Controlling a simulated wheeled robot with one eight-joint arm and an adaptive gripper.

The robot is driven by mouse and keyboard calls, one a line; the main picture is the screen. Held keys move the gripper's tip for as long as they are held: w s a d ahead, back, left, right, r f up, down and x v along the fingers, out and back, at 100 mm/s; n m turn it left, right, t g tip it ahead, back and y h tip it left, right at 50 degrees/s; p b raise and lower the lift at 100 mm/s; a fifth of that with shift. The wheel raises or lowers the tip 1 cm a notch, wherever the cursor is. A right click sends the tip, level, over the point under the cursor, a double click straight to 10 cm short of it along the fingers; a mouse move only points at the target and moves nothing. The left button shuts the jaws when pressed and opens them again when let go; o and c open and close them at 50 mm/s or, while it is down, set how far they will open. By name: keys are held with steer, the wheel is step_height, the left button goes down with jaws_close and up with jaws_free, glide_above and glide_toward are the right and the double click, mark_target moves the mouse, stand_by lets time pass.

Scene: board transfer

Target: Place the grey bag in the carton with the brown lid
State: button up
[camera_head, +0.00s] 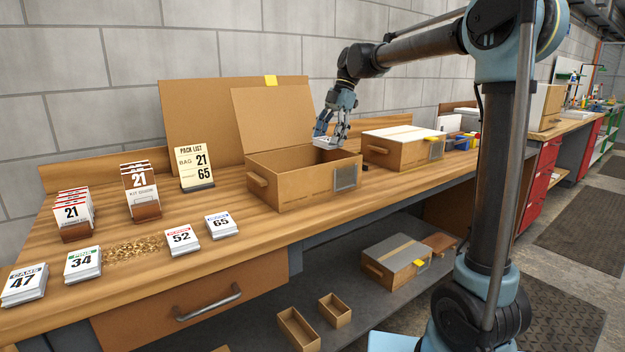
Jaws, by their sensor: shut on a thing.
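An open carton (285,188) stands on the bench with its brown lid (272,118) raised at the back. My gripper (330,140) is over the right rear part of this carton, pointing down. It is shut on a small pale grey-white thing (324,143), which looks like a bag, at about the height of the carton's rim. The fingers partly cover it, and no number on it can be read. The front wall hides the carton's floor, so I cannot tell what lies inside.
A closed carton (393,153) with a pale stripe on its lid stands to the right. Numbered white packs (83,263) lie at the front left. Two holders (143,208) and a pack list (194,165) reading 21 and 65 stand behind. A grey-lidded carton (385,273) sits on the lower shelf.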

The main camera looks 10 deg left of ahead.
steer(key=shift+f, duration=4.4)
steer(key=shift+f, duration=0.6)
steer(key=o, duration=1.1)
steer(key=shift+r, duration=0.1)
steer(key=shift+r, duration=0.35)
steer(key=v, duration=1.2)
steer(key=shift+s+r, duration=0.15)
steer(key=shift+r, duration=0.05)
